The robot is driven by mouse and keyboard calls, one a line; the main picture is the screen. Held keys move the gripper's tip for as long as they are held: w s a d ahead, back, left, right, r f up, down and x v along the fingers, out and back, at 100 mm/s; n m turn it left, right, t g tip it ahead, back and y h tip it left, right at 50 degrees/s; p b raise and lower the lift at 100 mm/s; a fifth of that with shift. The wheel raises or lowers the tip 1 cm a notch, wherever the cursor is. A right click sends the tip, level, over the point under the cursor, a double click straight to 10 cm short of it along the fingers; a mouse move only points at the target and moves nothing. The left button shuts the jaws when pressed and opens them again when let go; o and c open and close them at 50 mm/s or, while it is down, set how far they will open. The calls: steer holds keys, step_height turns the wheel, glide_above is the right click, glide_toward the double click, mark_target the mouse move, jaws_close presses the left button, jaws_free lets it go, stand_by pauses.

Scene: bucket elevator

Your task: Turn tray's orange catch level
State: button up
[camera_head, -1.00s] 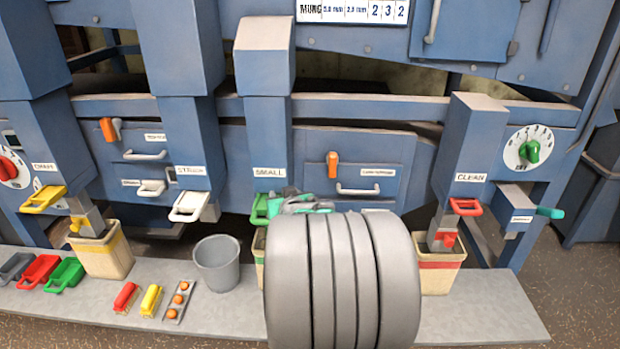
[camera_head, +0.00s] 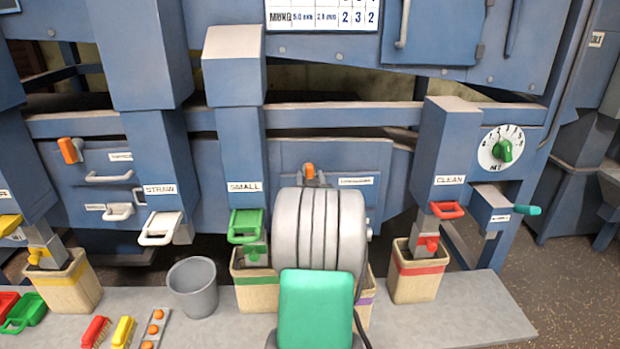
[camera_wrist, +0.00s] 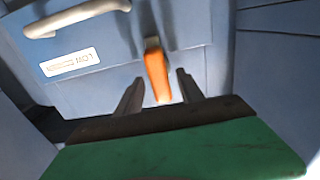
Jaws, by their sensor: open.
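The tray front (camera_head: 375,160) is a blue panel with a white label and a pull handle, low in the middle of the machine. Its orange catch (camera_head: 309,171) shows just above my grey arm, which hides its lower part. In the wrist view the catch (camera_wrist: 156,75) stands lengthwise up the picture, not across it. My gripper (camera_wrist: 160,84) is open, its two dark fingers on either side of the catch, with visible gaps and no clear contact. In the head view my arm hides the gripper.
Another orange catch (camera_head: 70,150) is on the left tray. The green-handled slide (camera_head: 245,225) under the SMALL chute is close left of my arm. A grey bucket (camera_head: 193,288) and several bins, including the red-banded bin (camera_head: 419,272), stand below.

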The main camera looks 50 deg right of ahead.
steer(key=shift+c, duration=0.4)
jaws_close()
steer(key=shift+f+n+b, duration=0.15)
steer(key=shift+n+b, duration=0.15)
steer(key=shift+b, duration=0.4)
steer(key=shift+w+a+f+n+b, duration=0.1)
steer(key=shift+n+b, duration=2.8)
steer(key=shift+b, duration=0.5)
steer(key=shift+w+a+f+n+b, duration=0.1)
steer(key=shift+f+n+b, duration=0.05)
steer(key=shift+n+b, duration=3.05)
steer(key=shift+w+a+f+n+b, duration=0.1)
steer(key=shift+n+b, duration=2.5)
steer(key=shift+b, duration=1.05)
